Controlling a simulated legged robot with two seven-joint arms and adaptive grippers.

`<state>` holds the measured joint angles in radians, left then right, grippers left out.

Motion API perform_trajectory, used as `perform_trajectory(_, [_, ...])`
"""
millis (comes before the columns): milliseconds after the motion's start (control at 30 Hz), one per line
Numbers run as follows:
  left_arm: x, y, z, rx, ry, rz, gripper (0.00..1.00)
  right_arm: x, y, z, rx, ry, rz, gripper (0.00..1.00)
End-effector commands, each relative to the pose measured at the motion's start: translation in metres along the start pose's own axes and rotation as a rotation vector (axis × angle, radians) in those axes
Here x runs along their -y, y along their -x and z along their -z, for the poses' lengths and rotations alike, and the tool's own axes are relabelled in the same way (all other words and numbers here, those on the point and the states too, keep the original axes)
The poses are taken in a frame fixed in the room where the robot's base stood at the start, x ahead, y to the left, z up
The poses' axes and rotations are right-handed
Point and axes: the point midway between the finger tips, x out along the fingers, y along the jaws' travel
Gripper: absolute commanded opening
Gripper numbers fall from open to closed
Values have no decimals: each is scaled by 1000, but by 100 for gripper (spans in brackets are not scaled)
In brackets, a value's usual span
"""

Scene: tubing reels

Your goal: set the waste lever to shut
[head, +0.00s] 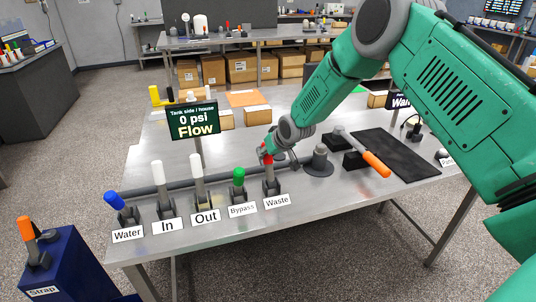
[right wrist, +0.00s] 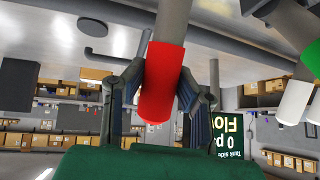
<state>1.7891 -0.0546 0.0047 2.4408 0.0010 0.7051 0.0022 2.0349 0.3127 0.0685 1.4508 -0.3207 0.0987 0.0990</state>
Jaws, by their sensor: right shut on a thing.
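The waste lever (head: 268,160) has a red handle and stands roughly upright behind the "Waste" label (head: 277,201) in the head view. My right gripper (head: 267,152) is at the top of this lever and shut on its red handle. In the right wrist view the red handle (right wrist: 161,85) sits between the two dark fingers of the right gripper (right wrist: 160,100). The grey shaft runs up out of the picture there. My left gripper is not in view.
To its left stand the green bypass lever (head: 239,176), the white out lever (head: 197,168), the white in lever (head: 158,173) and the tilted blue water lever (head: 115,201). A flow display (head: 193,121) reads 0 psi. An orange-handled tool (head: 375,163) lies right, near a black mat (head: 397,154).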

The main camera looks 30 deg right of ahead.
Motion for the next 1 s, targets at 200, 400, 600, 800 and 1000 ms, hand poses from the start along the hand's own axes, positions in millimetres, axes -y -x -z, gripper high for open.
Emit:
perform_trajectory(200, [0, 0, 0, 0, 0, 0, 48, 1, -1, 8, -16, 0, 1, 0])
perform_trajectory(400, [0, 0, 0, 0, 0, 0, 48, 1, -1, 9, -17, 0, 1, 46])
perform_trajectory(600, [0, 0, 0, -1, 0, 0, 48, 0, 1, 6, -13, 0, 1, 48])
perform_trajectory(800, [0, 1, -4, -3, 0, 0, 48, 1, 8, 4, -12, 0, 1, 48])
perform_trajectory(1000, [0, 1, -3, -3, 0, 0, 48, 1, 39, 6, -11, 1, 1, 48])
